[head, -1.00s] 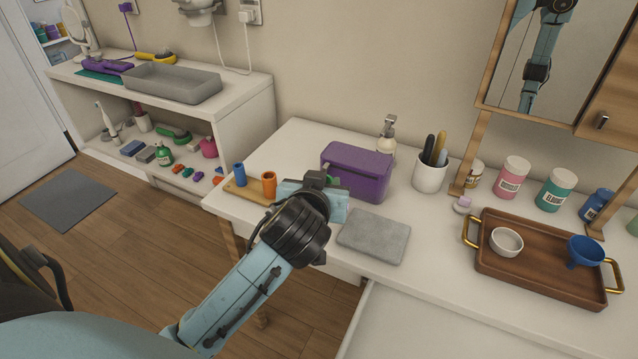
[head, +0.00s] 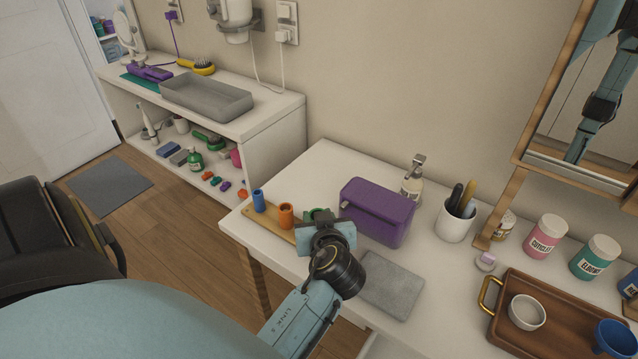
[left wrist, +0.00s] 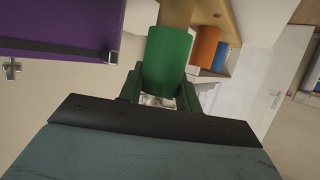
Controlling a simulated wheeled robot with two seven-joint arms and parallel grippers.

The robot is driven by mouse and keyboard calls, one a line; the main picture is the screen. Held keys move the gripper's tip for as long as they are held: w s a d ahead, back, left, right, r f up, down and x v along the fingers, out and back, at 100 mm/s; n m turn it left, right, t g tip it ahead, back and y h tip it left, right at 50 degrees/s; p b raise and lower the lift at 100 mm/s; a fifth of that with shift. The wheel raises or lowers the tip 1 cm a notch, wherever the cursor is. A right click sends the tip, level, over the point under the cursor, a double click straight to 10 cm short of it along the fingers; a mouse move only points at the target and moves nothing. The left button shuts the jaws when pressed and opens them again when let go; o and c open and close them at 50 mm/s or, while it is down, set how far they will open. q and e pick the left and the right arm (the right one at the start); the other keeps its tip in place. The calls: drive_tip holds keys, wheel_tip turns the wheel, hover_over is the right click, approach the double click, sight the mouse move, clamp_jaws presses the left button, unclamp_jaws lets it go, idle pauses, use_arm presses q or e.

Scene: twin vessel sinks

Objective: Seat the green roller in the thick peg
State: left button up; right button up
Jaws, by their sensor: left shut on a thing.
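My left gripper (head: 318,222) is shut on the green roller (head: 320,213), a hollow-looking cylinder. In the left wrist view the green roller (left wrist: 167,60) stands up between the fingers (left wrist: 160,95). It is at the right end of the wooden board (head: 262,221), beside the orange roller (head: 286,216). The blue roller (head: 258,200) stands at the board's far left end. I cannot see the thick peg; the gripper and green roller cover that end of the board. I cannot tell whether the roller touches the board. My right gripper is not in view.
A purple box (head: 378,211) stands close to the right of the gripper. A grey slab (head: 392,285) lies in front of it. A soap bottle (head: 412,180) and a white cup of tools (head: 455,220) stand behind. A wooden tray (head: 500,320) is at the right.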

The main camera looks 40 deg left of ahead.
use_arm(q)
drive_tip(key=shift+f, duration=1.5)
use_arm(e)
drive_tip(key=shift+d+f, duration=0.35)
use_arm(q)
drive_tip(key=shift+f+b, duration=0.25)
drive_tip(key=shift+b, duration=0.25)
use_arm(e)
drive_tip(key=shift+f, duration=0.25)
use_arm(q)
drive_tip(key=o, duration=0.9)
drive_tip(key=shift+r, duration=0.1)
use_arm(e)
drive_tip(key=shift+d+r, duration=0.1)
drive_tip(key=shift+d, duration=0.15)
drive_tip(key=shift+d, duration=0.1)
use_arm(q)
drive_tip(key=shift+d+r+p, duration=0.1)
drive_tip(key=shift+r+p, duration=0.15)
drive_tip(key=shift+p, duration=0.1)
drive_tip(key=v, duration=1.1)
drive_tip(key=shift+s+d+r, duration=0.15)
drive_tip(key=shift+s+d, duration=0.05)
drive_tip(key=shift+d, duration=0.05)
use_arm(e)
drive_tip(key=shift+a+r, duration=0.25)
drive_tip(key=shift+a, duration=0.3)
